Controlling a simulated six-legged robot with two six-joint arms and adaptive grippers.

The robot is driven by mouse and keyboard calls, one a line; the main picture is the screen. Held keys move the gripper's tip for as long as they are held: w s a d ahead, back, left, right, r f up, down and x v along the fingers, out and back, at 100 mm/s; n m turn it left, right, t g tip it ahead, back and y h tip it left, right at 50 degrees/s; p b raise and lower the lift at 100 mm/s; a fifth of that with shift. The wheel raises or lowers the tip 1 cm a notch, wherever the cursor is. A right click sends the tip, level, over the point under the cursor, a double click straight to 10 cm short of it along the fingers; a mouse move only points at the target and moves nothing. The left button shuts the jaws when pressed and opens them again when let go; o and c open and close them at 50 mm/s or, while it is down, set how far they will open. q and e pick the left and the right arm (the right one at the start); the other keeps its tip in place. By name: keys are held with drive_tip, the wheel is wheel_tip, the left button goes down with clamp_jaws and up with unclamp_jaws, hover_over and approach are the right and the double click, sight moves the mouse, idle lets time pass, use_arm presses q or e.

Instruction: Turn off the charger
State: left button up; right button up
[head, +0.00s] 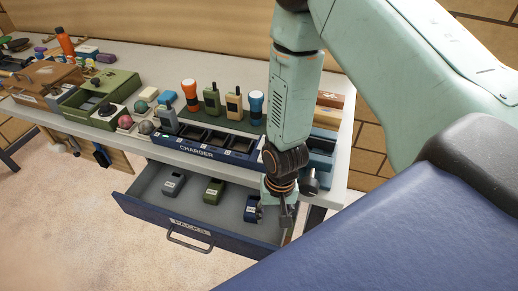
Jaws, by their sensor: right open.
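The charger (197,153) is a long dark blue unit with a row of bays, along the front edge of the bench. A grey pack (168,120) stands at its left end; the other bays in view look empty. My right arm covers the charger's right end, and I cannot make out a switch. My right gripper (284,212) is open and points down at the right side of the open drawer (150,214), below and in front of the charger. A dark blue pack (251,207) lies in the drawer close beside the gripper. My left gripper is out of view.
A grey pack (173,185) and a green pack (214,188) also lie in the drawer. Torches (190,94) and radios (234,103) stand behind the charger. A green box (100,97), balls and a brown case (45,80) crowd the bench to the left.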

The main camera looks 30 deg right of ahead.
sight(263, 161)
drive_tip(key=w+d+r+m, duration=0.1)
drive_tip(key=w+r, duration=0.3)
drive_tip(key=w+d+r+m+p, duration=0.1)
drive_tip(key=w+d+r, duration=0.1)
drive_tip(key=w+r, duration=0.2)
drive_tip(key=w+d+r+m+p, duration=0.1)
drive_tip(key=w+d+r+m, duration=0.1)
drive_tip(key=w+r, duration=0.2)
drive_tip(key=shift+w+d+r+h, duration=0.1)
drive_tip(key=shift+w+r+h, duration=0.1)
drive_tip(key=shift+w, duration=0.4)
drive_tip(key=shift+w+r+h, duration=0.2)
drive_tip(key=shift+w, duration=0.35)
drive_tip(key=shift+w+r, duration=0.15)
drive_tip(key=shift+r, duration=0.2)
drive_tip(key=shift+f+m, duration=0.2)
drive_tip(key=shift+m, duration=0.1)
drive_tip(key=f, duration=0.6)
drive_tip(key=shift+d+f, duration=0.2)
drive_tip(key=shift+d, duration=0.05)
drive_tip(key=shift+w+f, duration=0.1)
drive_tip(key=shift+f, duration=0.2)
drive_tip(key=shift+a+f, duration=0.15)
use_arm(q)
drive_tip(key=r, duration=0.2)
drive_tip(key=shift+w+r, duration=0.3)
use_arm(e)
drive_tip(key=shift+s, duration=0.25)
